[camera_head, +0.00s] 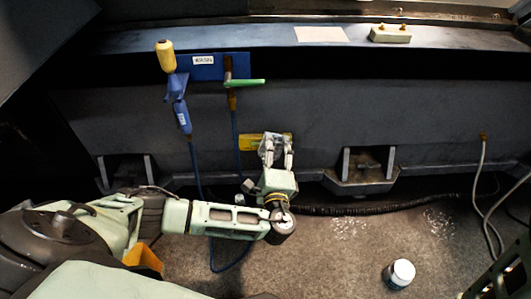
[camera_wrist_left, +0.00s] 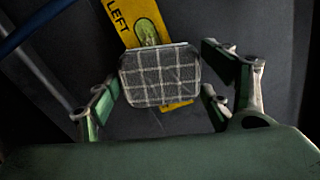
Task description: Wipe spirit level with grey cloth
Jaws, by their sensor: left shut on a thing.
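My left gripper (camera_head: 278,147) is in front of the dark machine wall in the head view. It is shut on a grey cloth (camera_wrist_left: 160,78), which shows in the left wrist view as a folded pad with pale grid lines between the fingers. A yellow strip (camera_wrist_left: 143,14) lettered "LEFT" with a green vial, apparently the spirit level, lies behind the cloth, which covers its middle. It also shows in the head view (camera_head: 247,142), partly hidden by my gripper. I cannot tell whether cloth and level touch. My right gripper is not in view.
A blue panel (camera_head: 207,72) with a green-handled valve (camera_head: 245,82) and a yellow-and-blue hanging tool (camera_head: 178,86) is above left. Hoses run below. A bracket (camera_head: 362,170) juts out at right. A white-lidded jar (camera_head: 399,273) stands on the floor.

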